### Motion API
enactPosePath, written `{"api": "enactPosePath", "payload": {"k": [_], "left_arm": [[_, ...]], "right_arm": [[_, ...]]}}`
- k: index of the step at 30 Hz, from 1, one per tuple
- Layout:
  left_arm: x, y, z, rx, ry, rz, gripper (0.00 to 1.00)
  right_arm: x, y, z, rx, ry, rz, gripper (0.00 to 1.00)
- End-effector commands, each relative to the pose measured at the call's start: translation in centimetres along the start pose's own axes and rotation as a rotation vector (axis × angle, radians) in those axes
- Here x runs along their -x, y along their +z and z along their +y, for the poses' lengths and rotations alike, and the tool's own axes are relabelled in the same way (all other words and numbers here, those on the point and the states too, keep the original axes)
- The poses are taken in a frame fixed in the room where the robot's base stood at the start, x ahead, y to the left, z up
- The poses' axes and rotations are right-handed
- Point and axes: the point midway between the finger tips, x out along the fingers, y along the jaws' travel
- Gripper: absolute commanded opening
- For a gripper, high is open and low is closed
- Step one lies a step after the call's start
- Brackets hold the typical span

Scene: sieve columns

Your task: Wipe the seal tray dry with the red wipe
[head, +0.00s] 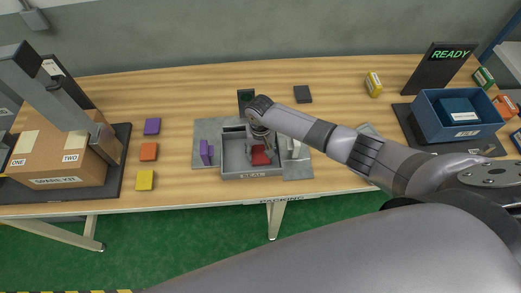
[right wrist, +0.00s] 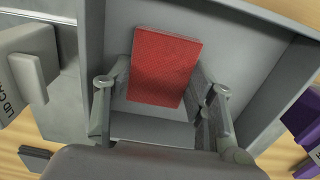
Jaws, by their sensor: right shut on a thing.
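The grey seal tray (head: 237,171) is an open box on a grey mat at the middle of the table; its walls also show in the right wrist view (right wrist: 245,45). The red wipe (head: 261,156) is a flat red block inside the tray, seen close in the right wrist view (right wrist: 165,65). My right gripper (head: 261,143) reaches down into the tray from above. In the right wrist view its two fingers (right wrist: 160,88) stand on either side of the wipe, shut on it. Whether the wipe touches the tray floor cannot be told. My left gripper is not in view.
A purple block (head: 206,152) stands left of the tray. A white lid caddy (right wrist: 25,70) is on its other side. Purple, orange and yellow squares (head: 146,180) lie further left, near a cardboard box (head: 60,160). A blue bin (head: 455,120) and READY screen (head: 440,68) stand right.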

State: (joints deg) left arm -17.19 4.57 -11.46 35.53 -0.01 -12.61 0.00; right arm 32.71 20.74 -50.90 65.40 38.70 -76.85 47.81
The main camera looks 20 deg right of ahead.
Motion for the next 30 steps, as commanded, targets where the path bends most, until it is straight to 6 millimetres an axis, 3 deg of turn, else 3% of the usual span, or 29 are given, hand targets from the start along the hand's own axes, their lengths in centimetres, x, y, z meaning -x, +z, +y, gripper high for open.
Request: {"api": "enactPosePath", "payload": {"k": [18,30], "left_arm": [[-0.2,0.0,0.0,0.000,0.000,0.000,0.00],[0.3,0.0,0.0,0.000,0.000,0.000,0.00]], "right_arm": [[0.0,0.0,-3.1,0.001,-0.001,0.000,0.36],[0.5,0.0,-3.3,0.000,-0.001,0.000,0.36]]}}
